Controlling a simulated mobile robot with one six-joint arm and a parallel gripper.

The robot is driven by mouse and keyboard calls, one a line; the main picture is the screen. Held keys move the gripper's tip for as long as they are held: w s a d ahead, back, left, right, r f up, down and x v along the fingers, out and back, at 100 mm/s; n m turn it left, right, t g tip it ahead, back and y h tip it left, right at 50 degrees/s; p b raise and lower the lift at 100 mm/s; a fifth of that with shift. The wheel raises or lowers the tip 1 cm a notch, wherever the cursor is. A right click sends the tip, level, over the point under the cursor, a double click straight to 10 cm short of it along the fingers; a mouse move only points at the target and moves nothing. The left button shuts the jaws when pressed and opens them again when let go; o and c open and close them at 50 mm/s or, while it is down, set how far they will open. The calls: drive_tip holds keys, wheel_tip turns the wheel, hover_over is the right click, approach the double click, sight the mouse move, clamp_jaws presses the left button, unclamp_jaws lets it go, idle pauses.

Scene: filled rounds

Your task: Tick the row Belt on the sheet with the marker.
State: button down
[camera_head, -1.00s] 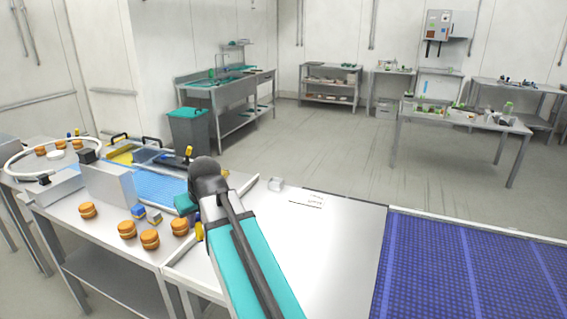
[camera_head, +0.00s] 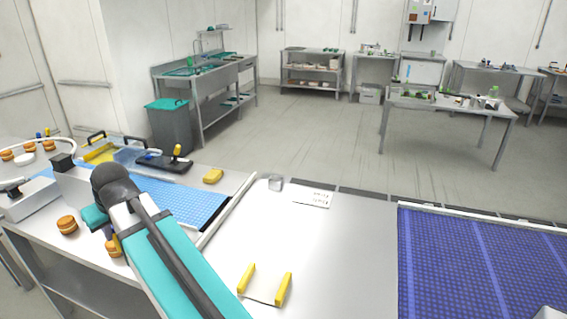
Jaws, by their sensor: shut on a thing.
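A small white sheet (camera_head: 311,198) with a few dark printed marks lies near the far edge of the pale table. Its writing is too small to read, so I cannot pick out the row Belt. My arm crosses the lower left of the picture, with its dark elbow over the left table. My gripper cannot be made out; its end is hidden behind the arm. I cannot make out the marker either.
Two yellow bars (camera_head: 247,278) stand at the table's front. The table's middle is clear; a dark blue surface (camera_head: 470,265) lies right.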

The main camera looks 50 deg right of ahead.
drive_tip(key=shift+w+a, duration=0.2)
drive_tip(key=shift+w, duration=0.1)
drive_tip(key=shift+d, duration=0.1)
drive_tip(key=shift+d, duration=0.1)
drive_tip(key=shift+w+d, duration=0.15)
drive_tip(key=shift+d, duration=0.25)
drive_tip(key=s+d+m+h+p, duration=0.2)
drive_tip(key=d+m+p, duration=0.15)
drive_tip(key=d, duration=2.85)
drive_tip(key=s+d+p, duration=0.1)
drive_tip(key=s+d, duration=0.5)
drive_tip(key=d, duration=0.4)
drive_tip(key=s+d+f+m+p, duration=0.1)
drive_tip(key=s+d, duration=0.4)
drive_tip(key=d, duration=0.5)
drive_tip(key=s+d+m+p, duration=0.1)
drive_tip(key=s+d+p, duration=0.1)
drive_tip(key=s+d, duration=0.4)
drive_tip(key=d, duration=0.4)
drive_tip(key=shift+s+f+g+h, duration=0.15)
drive_tip(key=shift+s+g+h, duration=0.15)
drive_tip(key=shift+h, duration=0.1)
